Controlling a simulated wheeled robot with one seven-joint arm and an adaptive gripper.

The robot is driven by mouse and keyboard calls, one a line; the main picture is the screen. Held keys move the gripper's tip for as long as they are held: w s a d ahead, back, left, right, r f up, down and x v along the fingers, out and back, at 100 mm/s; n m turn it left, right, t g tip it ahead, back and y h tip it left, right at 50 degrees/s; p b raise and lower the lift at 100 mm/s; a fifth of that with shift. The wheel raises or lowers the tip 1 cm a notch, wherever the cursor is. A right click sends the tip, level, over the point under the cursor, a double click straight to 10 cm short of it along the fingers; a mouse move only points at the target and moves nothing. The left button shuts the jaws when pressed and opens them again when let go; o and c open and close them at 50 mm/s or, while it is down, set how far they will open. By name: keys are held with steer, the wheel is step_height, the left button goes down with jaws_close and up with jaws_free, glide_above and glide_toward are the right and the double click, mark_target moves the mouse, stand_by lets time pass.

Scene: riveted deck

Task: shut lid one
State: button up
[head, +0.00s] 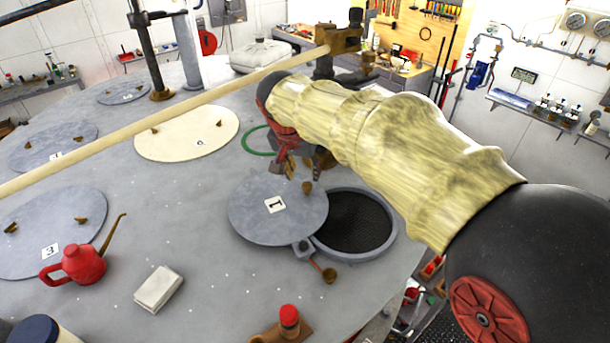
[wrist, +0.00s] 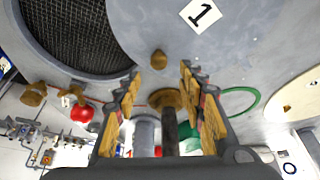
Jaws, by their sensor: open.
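Lid one (head: 248,213) is a grey disc marked 1, lying swung to the left of its round opening (head: 375,249) and covering only the opening's left edge. Dark mesh shows inside the opening. A small brass knob (head: 307,187) stands on the lid near its far right edge. My gripper (head: 305,166) is at the lid's far edge, close to the knob. In the wrist view, my gripper (wrist: 160,82) is open, with the knob (wrist: 158,60) just ahead of the gap between the fingers. No contact shows. Lid one also shows there (wrist: 250,35).
A brass-ended lever (head: 329,275) sticks out near the lid's pivot. A red oil can (head: 82,264), a pale block (head: 158,288) and a red-topped knob (head: 289,316) stand nearby. A long pale pole (head: 150,118) crosses above the deck. A green ring (head: 258,150) lies behind the lid.

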mark_target(307, 185)
steer(key=p+x, duration=0.1)
steer(key=x, duration=0.5)
steer(key=shift+d+f, duration=0.1)
steer(key=shift+f, duration=0.15)
steer(key=shift+c, duration=0.8)
jaws_close()
